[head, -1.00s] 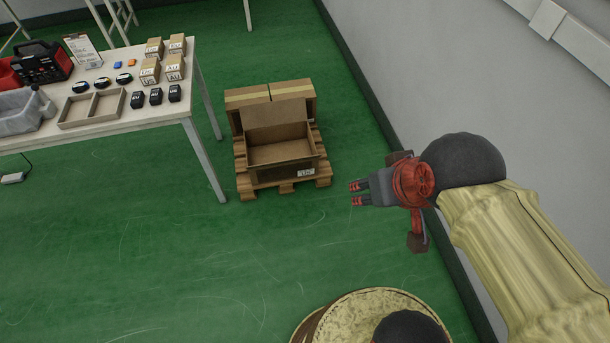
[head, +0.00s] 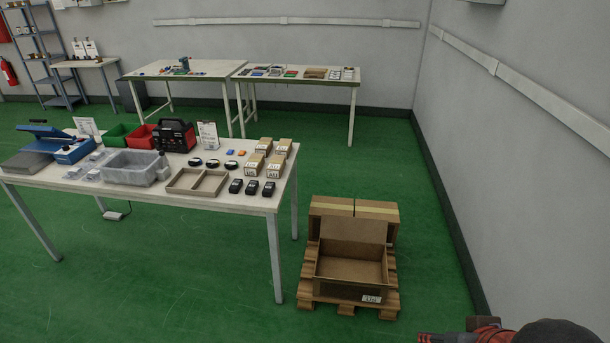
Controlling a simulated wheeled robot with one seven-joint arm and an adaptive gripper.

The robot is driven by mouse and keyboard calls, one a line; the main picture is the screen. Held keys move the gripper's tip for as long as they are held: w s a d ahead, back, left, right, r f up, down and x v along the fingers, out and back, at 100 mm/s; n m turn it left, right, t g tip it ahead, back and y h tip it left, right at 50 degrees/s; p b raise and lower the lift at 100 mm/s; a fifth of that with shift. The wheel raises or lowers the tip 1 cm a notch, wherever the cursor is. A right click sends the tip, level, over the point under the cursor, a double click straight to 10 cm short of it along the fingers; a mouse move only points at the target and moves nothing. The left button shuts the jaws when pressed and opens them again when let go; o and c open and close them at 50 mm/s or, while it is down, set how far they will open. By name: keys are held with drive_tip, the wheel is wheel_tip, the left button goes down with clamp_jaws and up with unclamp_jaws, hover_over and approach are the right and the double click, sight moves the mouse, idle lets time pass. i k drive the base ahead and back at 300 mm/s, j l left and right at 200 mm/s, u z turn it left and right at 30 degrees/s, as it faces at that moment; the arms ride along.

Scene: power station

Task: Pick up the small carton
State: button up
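Several small brown cartons with white labels stand in a cluster at the right end of the near white table (head: 225,200). One small carton (head: 255,165) is at the front left of the cluster, and another small carton (head: 276,166) is beside it. Two more stand just behind. I cannot tell which one the task means. My gripper (head: 428,338) shows only in part at the bottom edge, right of the pallet and well away from the cartons. Its fingertips are cut off, so its opening is unclear.
An open cardboard box (head: 350,268) sits on a wooden pallet (head: 345,302) right of the table. Green floor is clear in front; a wall stands at right.

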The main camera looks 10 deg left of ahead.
sight(254, 165)
drive_tip(key=i+j+u, duration=0.45)
drive_tip(key=i+j, duration=0.8)
